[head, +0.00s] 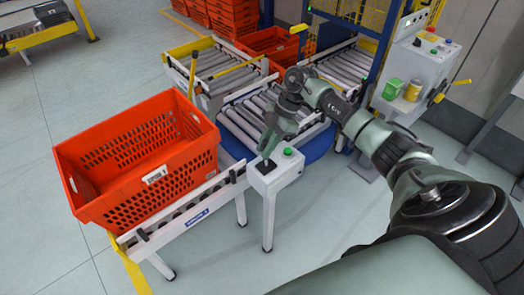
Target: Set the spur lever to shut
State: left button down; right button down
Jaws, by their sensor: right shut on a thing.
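A white control box (275,178) stands on a post beside the roller conveyor, near the picture's middle. On its top are a green button (288,152) and a small black lever (265,166), which I take for the spur lever. My right gripper (266,154) reaches down from the right and is shut on the lever's upper part. The fingers hide the top of the lever, so I cannot tell its setting. My left gripper is not in view.
A large orange tote (140,160) sits on the near conveyor (190,212), left of the box. A white cabinet (415,72) with a green box and yellow can stands at right. Floor in front is clear.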

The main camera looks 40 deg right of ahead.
jog(key=shift+d+r+y, duration=0.1)
jog(key=shift+d+y, duration=0.15)
jog(key=shift+y, duration=0.05)
jog(key=c, duration=1.3)
grip_release()
jog(key=b+v, duration=0.2)
jog(key=v, duration=0.5)
jog(key=shift+d+r, duration=0.15)
jog(key=shift+r, duration=0.2)
